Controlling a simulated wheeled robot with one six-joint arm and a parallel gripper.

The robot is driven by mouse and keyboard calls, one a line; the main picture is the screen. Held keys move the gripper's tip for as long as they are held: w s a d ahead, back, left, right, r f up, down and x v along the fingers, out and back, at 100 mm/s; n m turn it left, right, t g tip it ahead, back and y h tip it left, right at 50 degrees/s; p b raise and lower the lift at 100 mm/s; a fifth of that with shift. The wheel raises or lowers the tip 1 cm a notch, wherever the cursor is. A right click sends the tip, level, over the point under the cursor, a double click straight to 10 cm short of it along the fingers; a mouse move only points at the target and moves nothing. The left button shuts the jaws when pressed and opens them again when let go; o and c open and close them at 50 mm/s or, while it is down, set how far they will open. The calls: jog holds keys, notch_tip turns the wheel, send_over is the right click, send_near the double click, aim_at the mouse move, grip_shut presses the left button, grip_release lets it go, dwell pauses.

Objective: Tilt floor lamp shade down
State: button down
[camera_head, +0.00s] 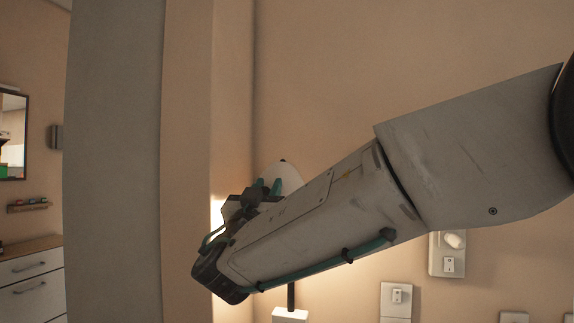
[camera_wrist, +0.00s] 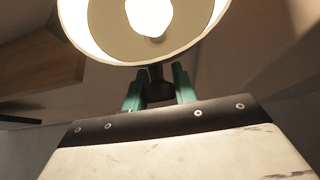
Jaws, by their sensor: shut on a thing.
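The floor lamp's white shade (camera_head: 284,176) shows partly behind my gripper in the head view. In the wrist view the shade (camera_wrist: 95,42) fills the top, its open side and lit bulb (camera_wrist: 149,14) facing the camera. My gripper (camera_head: 267,187) is at the shade in the head view. Its teal fingers (camera_wrist: 159,78) are closed at the shade's near edge in the wrist view, with a dark part between them. The exact contact is hard to see. A short length of dark lamp pole (camera_head: 291,296) shows below my arm; the rest is hidden.
A wall edge (camera_head: 187,160) stands close to the left of my gripper, with a grey upright (camera_head: 112,160) beside it. Switch plates (camera_head: 397,297) are on the wall below my arm. A white drawer unit (camera_head: 32,287) stands at far left. The upper right wall is bare.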

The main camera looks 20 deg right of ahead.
notch_tip(320, 180, down, 6)
jog(key=shift+f+y, duration=0.2)
jog(key=shift+y, duration=0.1)
jog(key=shift+w, duration=0.1)
dwell(0.3)
jog(key=c, duration=1.1)
grip_release()
jog(key=shift+c, duration=0.2)
jog(key=v, duration=0.7)
jog(key=shift+s+a+f, duration=0.2)
jog(key=shift+s+f, duration=0.05)
